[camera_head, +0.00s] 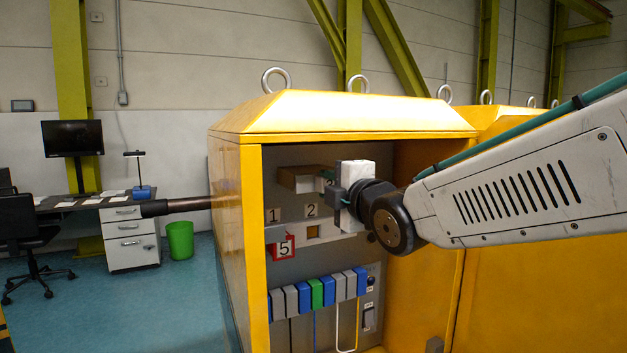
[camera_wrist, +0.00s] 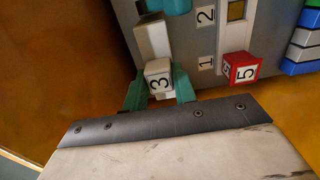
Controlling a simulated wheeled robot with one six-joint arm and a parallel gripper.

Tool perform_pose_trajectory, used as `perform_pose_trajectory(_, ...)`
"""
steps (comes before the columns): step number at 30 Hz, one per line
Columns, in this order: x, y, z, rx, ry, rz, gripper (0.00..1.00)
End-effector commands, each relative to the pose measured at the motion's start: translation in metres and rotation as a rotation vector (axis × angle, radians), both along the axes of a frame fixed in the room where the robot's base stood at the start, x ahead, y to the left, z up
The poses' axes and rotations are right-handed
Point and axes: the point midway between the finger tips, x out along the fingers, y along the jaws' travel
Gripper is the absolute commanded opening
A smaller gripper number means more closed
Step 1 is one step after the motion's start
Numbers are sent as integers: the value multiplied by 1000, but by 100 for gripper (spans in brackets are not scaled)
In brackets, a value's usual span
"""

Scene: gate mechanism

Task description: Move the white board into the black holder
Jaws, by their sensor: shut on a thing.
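My gripper (camera_wrist: 159,88) has its teal fingers on either side of a small white block marked 3 (camera_wrist: 158,79) and is shut on it. A longer pale piece (camera_wrist: 153,40) extends behind the block toward the grey panel (camera_wrist: 203,42). In the head view my gripper (camera_head: 329,184) is at the upper part of the panel inside the yellow cabinet, beside a pale brown-topped box (camera_head: 300,181). The gripper and arm partly hide the block there. I cannot make out a separate white board or say which part is the black holder.
A red-framed block marked 5 (camera_head: 284,247) sits on the panel below label 1 (camera_head: 272,215). A small yellowish square recess (camera_head: 312,232) is under label 2 (camera_head: 311,211). A row of coloured switches (camera_head: 316,293) lies lower. Yellow cabinet walls (camera_head: 252,230) enclose the panel.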

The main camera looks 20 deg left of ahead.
Motion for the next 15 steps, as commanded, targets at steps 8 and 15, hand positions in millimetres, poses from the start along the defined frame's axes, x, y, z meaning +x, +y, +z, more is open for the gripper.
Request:
perform_pose_trajectory(8, -3, -3, 1, 2, -1, 0, 3)
perform_pose_trajectory(15, -4, -4, 1, 1, -1, 0, 3)
